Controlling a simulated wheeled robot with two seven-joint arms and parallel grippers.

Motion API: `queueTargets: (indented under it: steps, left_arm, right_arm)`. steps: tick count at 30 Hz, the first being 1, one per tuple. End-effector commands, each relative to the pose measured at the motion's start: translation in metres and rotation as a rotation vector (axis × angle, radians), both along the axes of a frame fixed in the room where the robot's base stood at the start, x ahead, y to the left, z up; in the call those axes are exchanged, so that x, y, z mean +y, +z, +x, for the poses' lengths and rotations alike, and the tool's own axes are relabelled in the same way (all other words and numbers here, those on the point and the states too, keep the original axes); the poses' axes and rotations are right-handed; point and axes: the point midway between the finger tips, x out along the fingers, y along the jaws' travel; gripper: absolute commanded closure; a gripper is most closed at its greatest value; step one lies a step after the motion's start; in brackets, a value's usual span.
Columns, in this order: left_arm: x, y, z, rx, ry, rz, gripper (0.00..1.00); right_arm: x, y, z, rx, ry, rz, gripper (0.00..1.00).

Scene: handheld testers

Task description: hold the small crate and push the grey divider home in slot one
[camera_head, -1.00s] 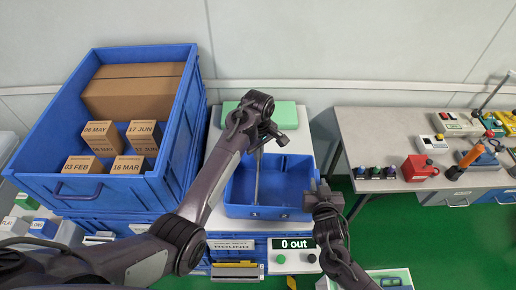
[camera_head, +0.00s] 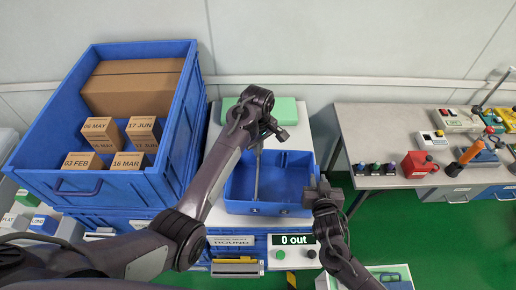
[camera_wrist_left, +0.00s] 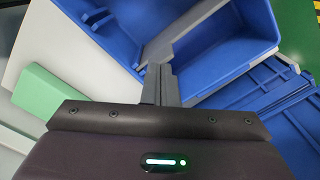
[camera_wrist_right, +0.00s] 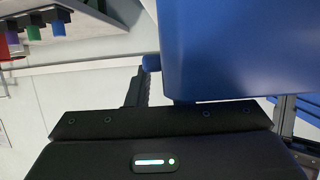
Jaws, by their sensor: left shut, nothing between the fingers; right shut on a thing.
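The small blue crate (camera_head: 292,172) stands on the white worktop below me. The grey divider (camera_head: 257,178) stands inside it, left of the middle, running front to back; the left wrist view also shows it (camera_wrist_left: 190,27). My left gripper (camera_head: 277,132) is shut and empty at the crate's back wall, by the divider's far end. In the left wrist view its fingertips (camera_wrist_left: 160,72) are close to that end; I cannot tell whether they touch. My right gripper (camera_head: 318,188) is shut on the crate's right wall, which fills much of the right wrist view (camera_wrist_right: 240,50). The slot is hidden.
A large blue bin (camera_head: 180,120) with cardboard boxes stands to the left. A green block (camera_head: 289,108) lies behind the crate. A panel reading "0 out" (camera_head: 292,240) is in front. A grey table (camera_head: 380,130) with testers stands right, past a gap of green floor.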

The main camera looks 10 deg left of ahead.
Motion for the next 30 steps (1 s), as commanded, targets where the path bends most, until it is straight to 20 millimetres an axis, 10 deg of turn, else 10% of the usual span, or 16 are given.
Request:
queueTargets:
  steps: [30]
  left_arm:
    - [0.0,0.101,0.001,-0.003,-0.001,-0.001,1.0]
  right_arm:
    - [0.0,0.0,0.0,0.0,0.001,0.001,1.0]
